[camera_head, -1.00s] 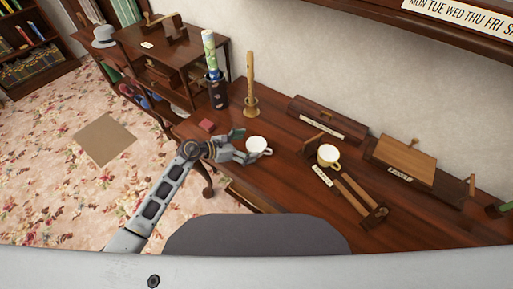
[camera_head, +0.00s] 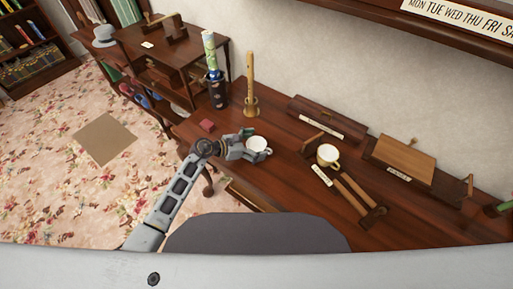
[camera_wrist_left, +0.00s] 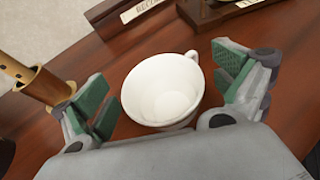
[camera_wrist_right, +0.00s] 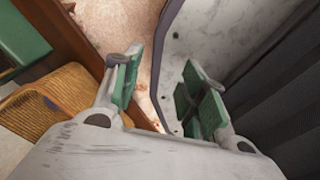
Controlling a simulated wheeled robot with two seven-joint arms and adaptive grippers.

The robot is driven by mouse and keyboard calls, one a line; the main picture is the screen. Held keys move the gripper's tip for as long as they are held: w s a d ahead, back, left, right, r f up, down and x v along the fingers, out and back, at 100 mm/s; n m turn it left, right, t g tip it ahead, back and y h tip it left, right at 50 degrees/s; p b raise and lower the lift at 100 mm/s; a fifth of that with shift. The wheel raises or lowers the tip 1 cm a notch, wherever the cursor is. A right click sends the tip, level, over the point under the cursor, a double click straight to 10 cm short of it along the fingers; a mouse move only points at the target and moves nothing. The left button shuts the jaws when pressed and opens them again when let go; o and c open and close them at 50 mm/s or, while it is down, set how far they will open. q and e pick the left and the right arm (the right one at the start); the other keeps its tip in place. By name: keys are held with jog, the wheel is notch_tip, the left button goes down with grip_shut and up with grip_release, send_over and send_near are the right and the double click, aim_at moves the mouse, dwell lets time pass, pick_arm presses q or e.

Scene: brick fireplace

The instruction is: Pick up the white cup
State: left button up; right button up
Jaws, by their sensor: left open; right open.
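The white cup (camera_head: 259,145) stands upright on the wooden desk (camera_head: 290,180). In the left wrist view the cup (camera_wrist_left: 163,90) sits between the open fingers of my left gripper (camera_wrist_left: 165,98), with its handle toward the upper right. Gaps show between the cup and the green finger pads on both sides. In the head view my left gripper (camera_head: 246,146) is at the cup's left side. My right gripper (camera_wrist_right: 162,95) is open and empty, over the floor away from the desk; it is not seen in the head view.
Wooden boxes line the wall side.

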aim_at(256, 143)
pick_arm(q)
jog(key=shift+c, duration=0.8)
jog(key=c, duration=1.1)
jog(key=shift+o, duration=0.2)
jog(key=shift+r, duration=0.1)
notch_tip(256, 143, up, 8)
jog(key=shift+r, duration=0.1)
notch_tip(256, 143, up, 10)
pick_arm(e)
jog(key=shift+a+f, duration=0.1)
jog(key=shift+a, duration=0.15)
jog(key=shift+d, duration=0.9)
